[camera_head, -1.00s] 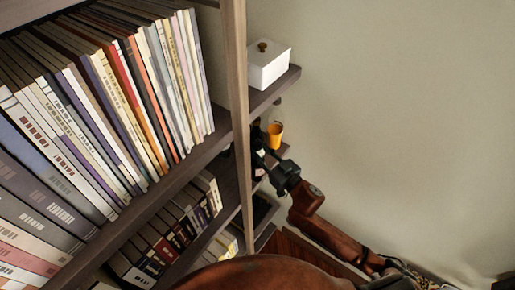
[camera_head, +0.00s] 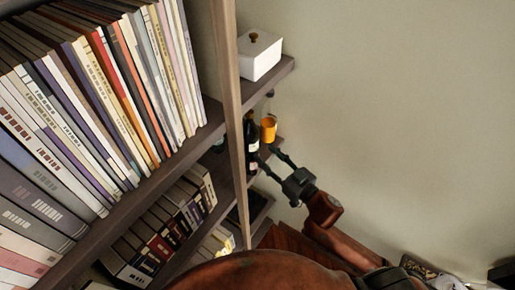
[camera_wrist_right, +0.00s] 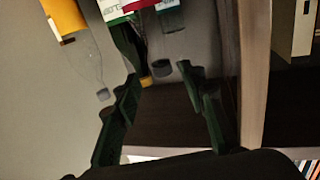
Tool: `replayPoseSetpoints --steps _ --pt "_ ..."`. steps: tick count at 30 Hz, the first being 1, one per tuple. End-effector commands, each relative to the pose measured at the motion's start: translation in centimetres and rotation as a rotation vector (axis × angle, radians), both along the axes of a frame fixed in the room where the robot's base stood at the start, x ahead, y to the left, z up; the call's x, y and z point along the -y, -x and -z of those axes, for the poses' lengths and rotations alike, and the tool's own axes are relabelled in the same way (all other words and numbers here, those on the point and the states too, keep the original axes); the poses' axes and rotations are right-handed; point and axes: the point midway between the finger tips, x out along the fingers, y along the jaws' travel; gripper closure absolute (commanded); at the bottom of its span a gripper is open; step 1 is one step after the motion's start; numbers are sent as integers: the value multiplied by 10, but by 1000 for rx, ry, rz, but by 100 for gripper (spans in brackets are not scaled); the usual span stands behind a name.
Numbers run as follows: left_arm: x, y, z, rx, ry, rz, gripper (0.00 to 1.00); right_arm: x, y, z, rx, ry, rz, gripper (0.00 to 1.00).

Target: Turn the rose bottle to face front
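My right gripper (camera_head: 267,158) is open on the right side of the shelf, its two fingers spread beside a dark bottle with a pale label (camera_head: 252,143). In the wrist view the open right gripper (camera_wrist_right: 159,78) shows from behind, with nothing clasped. My left gripper is out of view.
A clear glass vessel (camera_wrist_right: 92,62) is at the left in the wrist view. A white lidded box (camera_head: 260,56) sits on the shelf above. A wooden upright (camera_head: 231,120) borders the bottles. The wall side is clear.

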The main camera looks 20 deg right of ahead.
Motion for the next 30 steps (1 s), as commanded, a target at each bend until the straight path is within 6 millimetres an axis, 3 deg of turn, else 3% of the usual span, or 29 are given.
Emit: replayPoseSetpoints --steps 3,9,17,20,23,26,30 --pt "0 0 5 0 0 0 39 7 17 2 -1 0 0 62" --pt "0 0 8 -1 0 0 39 13 30 0 2 1 0 62" --pt "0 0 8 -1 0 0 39 14 32 -1 1 1 0 62" --pt "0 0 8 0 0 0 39 20 26 12 -15 10 16 62" --pt "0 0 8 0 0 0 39 39 9 55 -67 42 63 62" --pt "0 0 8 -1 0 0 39 73 -10 129 -159 94 136 62" --pt "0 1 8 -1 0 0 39 125 -16 255 -324 175 233 62"
